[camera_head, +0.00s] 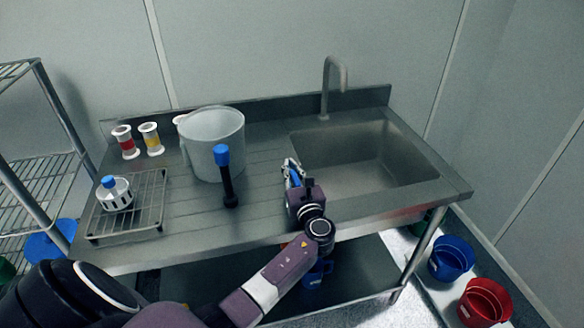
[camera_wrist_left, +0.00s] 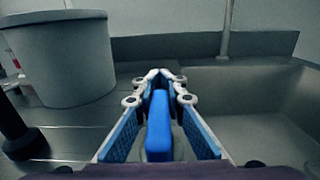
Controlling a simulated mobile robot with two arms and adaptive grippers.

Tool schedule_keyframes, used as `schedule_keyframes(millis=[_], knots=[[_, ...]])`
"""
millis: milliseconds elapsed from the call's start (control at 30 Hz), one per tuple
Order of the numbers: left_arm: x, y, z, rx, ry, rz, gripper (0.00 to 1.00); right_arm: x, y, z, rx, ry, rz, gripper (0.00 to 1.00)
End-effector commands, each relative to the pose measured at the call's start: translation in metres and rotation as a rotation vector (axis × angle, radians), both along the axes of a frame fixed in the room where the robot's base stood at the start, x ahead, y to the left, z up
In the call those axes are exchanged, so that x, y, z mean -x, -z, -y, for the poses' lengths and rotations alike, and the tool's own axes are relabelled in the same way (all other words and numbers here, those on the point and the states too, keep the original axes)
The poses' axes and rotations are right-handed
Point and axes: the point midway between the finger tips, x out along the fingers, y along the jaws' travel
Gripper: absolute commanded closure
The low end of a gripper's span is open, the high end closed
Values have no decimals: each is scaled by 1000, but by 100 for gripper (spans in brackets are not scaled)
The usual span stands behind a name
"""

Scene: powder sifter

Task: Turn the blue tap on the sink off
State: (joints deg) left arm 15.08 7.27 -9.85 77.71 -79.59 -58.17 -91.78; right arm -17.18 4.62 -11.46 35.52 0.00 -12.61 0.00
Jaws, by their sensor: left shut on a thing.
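The steel sink (camera_head: 362,185) is set into the right part of the counter, with a grey curved faucet (camera_head: 327,88) at its back edge. My left gripper (camera_head: 291,172) is over the counter by the sink's left front edge. In the left wrist view its fingers (camera_wrist_left: 160,76) come together at the tips. They are shut around the blue tap (camera_wrist_left: 159,128), a narrow upright blue piece between the blue-padded fingers. In the head view the gripper mostly hides the tap. Whether water runs cannot be seen. My right gripper is not in view.
A white bucket (camera_head: 212,140) and a blue-topped black tool (camera_head: 226,175) stand left of the gripper. Blue (camera_head: 451,258) and red (camera_head: 484,302) buckets are at the lower right.

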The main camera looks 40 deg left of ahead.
Motion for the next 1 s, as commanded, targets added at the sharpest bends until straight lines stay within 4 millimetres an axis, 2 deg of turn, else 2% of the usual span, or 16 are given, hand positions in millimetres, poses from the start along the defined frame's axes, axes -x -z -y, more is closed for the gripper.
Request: schedule_keyframes(millis=[367, 400, 600, 1000], knots=[[1, 0, -1, 1, -5, -1, 100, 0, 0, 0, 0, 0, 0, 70], [1, 0, -1, 1, -5, -1, 90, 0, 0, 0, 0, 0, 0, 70], [0, 0, -1, 1, -5, -1, 70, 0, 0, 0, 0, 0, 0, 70], [4, 1, 5, 1, -2, -1, 70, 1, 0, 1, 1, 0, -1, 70]])
